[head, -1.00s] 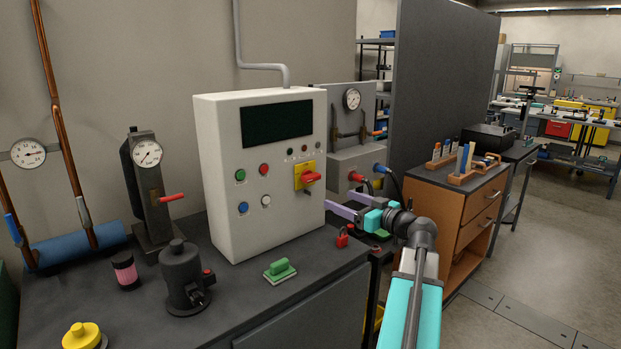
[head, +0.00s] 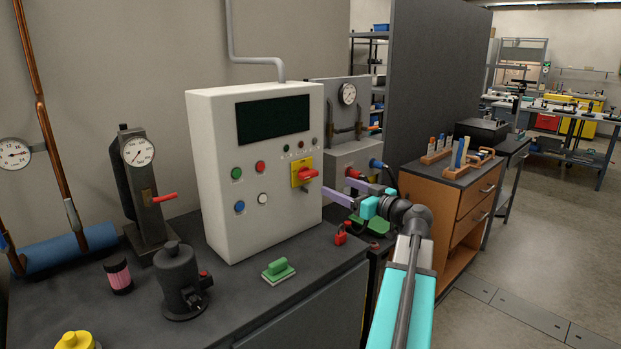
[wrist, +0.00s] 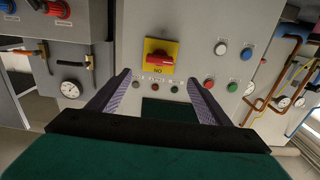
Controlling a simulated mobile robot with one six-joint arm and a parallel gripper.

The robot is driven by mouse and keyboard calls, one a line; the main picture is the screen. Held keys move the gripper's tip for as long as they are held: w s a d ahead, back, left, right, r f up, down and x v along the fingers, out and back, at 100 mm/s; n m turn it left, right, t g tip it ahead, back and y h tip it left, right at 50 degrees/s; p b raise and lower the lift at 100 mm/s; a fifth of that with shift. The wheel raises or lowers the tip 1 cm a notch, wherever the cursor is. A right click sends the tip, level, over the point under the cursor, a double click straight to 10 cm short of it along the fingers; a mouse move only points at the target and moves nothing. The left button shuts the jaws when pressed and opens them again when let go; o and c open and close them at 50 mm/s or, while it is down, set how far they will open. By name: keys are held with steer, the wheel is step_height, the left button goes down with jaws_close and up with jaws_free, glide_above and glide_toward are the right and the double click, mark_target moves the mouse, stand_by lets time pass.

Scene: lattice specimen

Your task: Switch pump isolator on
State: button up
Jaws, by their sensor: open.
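The pump isolator is a red rotary handle (head: 309,174) on a yellow plate (head: 297,180), on the front of a pale grey control box (head: 225,200). The wrist view shows it upside down, with the red handle (wrist: 160,58) lying crosswise on the yellow plate (wrist: 152,46) and lettering at one plate edge. My gripper (head: 337,187) is open and empty, in front of the box, slightly right of and below the handle in the head view. In the wrist view the handle appears between and beyond the lilac fingertips (wrist: 160,76), apart from them.
Green, red, blue and white buttons and a dark screen (head: 272,121) share the box face. A red padlock (head: 341,235) and a green-handled block (head: 279,269) sit on the dark bench. A gauge panel (head: 348,160) with red and blue plugs stands behind my gripper.

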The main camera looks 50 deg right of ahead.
mark_target(311, 176)
steer(key=w+p, duration=0.1)
steer(key=w, duration=0.3)
steer(key=w+p, duration=0.1)
steer(key=w, duration=0.3)
steer(key=w+d+p, duration=0.1)
steer(key=w, duration=0.4)
steer(key=c, duration=1)
steer(key=shift+a+f, duration=0.2)
steer(key=shift+a, duration=0.1)
steer(key=shift+c, duration=0.2)
steer(key=shift+d+r, duration=0.15)
